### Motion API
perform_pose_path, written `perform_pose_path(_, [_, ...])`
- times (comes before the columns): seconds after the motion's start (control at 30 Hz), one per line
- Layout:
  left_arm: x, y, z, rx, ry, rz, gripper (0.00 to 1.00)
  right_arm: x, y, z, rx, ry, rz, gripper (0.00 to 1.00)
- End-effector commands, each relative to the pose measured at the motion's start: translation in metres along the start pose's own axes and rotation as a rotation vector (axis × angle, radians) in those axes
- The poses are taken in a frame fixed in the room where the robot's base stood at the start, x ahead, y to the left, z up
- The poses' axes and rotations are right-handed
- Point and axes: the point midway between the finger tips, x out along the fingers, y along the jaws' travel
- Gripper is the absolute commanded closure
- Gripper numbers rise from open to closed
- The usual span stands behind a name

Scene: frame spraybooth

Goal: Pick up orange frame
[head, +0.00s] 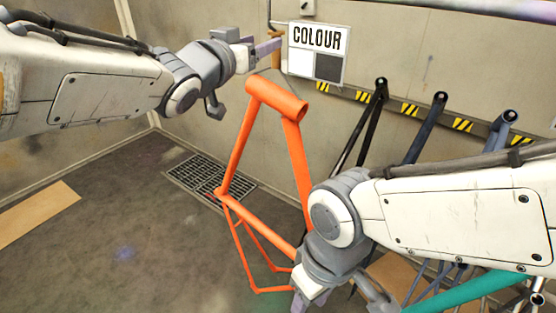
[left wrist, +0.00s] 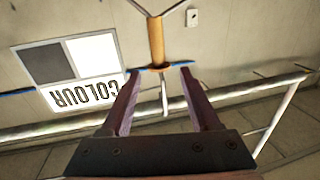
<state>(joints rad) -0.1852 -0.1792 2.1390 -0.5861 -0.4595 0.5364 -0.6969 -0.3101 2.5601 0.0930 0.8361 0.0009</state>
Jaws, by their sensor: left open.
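The orange frame (head: 237,150), a bicycle-like frame of tubes, stands out in the middle of the head view, its thick short tube at the top. Its lower right part passes behind my right arm. My left gripper (head: 268,47) is above the frame, near the colour sign, and is open. In the left wrist view my left gripper (left wrist: 158,72) has its two fingers apart, with a brown hook handle (left wrist: 156,40) just beyond and between the tips. My right gripper (head: 308,299) is at the bottom edge, beside the frame's lower end; its jaws are mostly cut off.
A COLOUR sign (head: 317,53) hangs on the back wall; it is upside down in the left wrist view (left wrist: 68,70). Several dark frames (head: 425,125) lean along a striped rail at right. A teal tube (head: 470,290) lies lower right. A floor grate (head: 190,172) and open floor are at left.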

Motion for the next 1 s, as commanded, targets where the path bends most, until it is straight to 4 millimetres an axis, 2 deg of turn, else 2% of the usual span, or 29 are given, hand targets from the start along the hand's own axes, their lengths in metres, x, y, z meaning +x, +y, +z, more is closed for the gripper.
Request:
perform_pose_path(0.1, [0.015,0.001,-0.001,-0.001,-0.001,0.001,0.38,-0.004,0.000,0.000,0.000,0.000,0.000,0.50])
perform_pose_path(0.27, [0.026,0.000,-0.001,-0.001,-0.002,0.000,0.38,-0.007,-0.001,0.000,0.000,0.000,0.000,0.50])
perform_pose_path(0.6, [0.069,0.002,0.003,0.000,-0.003,-0.001,0.38,-0.027,-0.002,-0.002,0.001,0.000,0.000,0.50])
perform_pose_path(0.87, [0.072,0.002,0.004,0.001,-0.002,-0.001,0.38,-0.027,-0.002,-0.002,0.001,0.000,0.000,0.50])
perform_pose_path(0.9, [0.072,0.002,0.004,0.001,-0.002,-0.001,0.42,-0.027,-0.002,-0.002,0.001,0.000,0.000,0.50])
perform_pose_path(0.97, [0.072,0.002,0.004,0.001,-0.002,-0.001,0.65,-0.027,-0.002,-0.002,0.001,0.000,0.000,0.50])
perform_pose_path(1.0, [0.072,0.002,0.004,0.001,-0.002,-0.001,0.80,-0.027,-0.002,-0.002,0.001,0.000,0.000,0.50])
